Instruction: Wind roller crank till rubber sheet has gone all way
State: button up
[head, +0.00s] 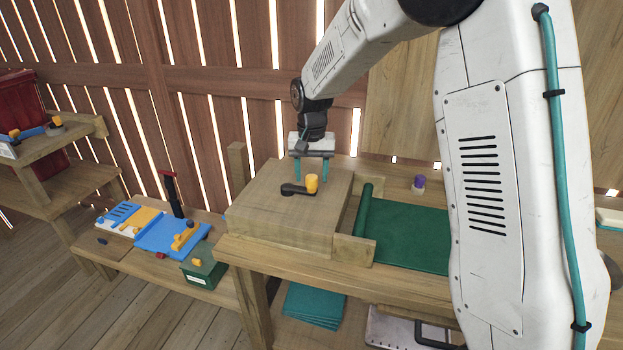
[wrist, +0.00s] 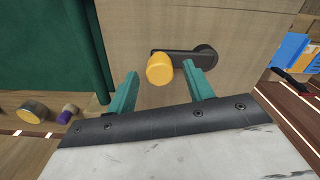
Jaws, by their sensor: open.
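The roller crank is a black arm (head: 294,189) with a yellow knob (head: 312,184), lying flat on top of a wooden block housing (head: 262,204). The green rubber sheet (head: 412,236) lies flat on the bench to the right of the housing, beside a green roller (head: 363,212). My gripper (head: 311,180) is above the far side of the housing, close to the knob, with teal fingers pointing down. In the wrist view, the open fingers (wrist: 160,88) stand apart with the yellow knob (wrist: 160,69) seen between and beyond them. I cannot tell whether they touch it.
A purple-topped jar (head: 418,184) stands behind the sheet. My white arm hides the bench's right part. A lower table at left holds a blue tray (head: 172,232) and a dark green box (head: 204,266). Teal sheets (head: 313,305) lie on the shelf below.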

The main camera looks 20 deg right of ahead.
jog(key=shift+f, duration=1.05)
grip_shut()
jog(key=shift+a, duration=0.1)
